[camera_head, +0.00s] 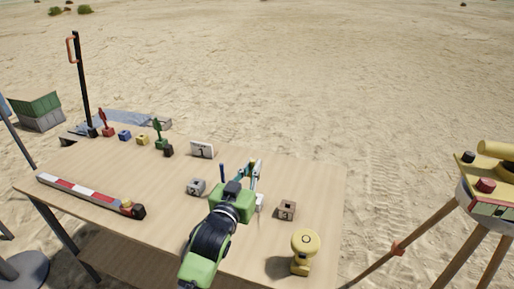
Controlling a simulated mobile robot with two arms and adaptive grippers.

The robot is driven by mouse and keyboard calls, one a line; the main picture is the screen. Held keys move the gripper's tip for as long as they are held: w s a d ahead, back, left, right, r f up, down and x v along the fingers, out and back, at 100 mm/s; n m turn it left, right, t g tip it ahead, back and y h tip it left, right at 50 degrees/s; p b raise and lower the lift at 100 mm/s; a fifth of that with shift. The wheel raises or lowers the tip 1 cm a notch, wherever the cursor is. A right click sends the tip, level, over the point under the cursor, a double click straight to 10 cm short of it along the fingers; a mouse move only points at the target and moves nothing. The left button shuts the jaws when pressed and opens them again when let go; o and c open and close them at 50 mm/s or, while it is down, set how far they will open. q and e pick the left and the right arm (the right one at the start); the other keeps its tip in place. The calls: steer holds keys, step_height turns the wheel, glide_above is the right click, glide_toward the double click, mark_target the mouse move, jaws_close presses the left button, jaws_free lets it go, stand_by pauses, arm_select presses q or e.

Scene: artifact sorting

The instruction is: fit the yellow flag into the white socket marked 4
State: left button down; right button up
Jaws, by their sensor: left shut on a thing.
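My left gripper (257,172) reaches over the middle of the table and is shut on a small thin thing. Its fingers mostly hide this thing; I take it for the yellow flag, but its colour is not clear. A small white block (260,203) shows partly, just below the fingers; I cannot read a number on it. A grey-white socket block (196,186) stands left of the gripper, and a brownish socket block (286,209) stands to its right. I cannot tell which block is marked 4. My right gripper is not in view.
A red flag (103,120) and a green flag (158,130) stand at the back left. The right back is clear.

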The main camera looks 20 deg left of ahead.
arm_select(q)
steer(key=shift+w+r+p, duration=0.55)
steer(key=shift+w+r, duration=0.9)
steer(key=shift+w, duration=0.9)
step_height(320, 180, down, 6)
steer(key=b, duration=0.3)
steer(key=shift+a+b, duration=0.35)
steer(key=shift+a, duration=0.05)
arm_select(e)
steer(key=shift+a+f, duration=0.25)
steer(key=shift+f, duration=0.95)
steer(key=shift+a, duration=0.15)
arm_select(q)
steer(key=shift+p, duration=0.3)
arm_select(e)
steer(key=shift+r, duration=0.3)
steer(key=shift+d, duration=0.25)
arm_select(q)
steer(key=shift+p, duration=0.5)
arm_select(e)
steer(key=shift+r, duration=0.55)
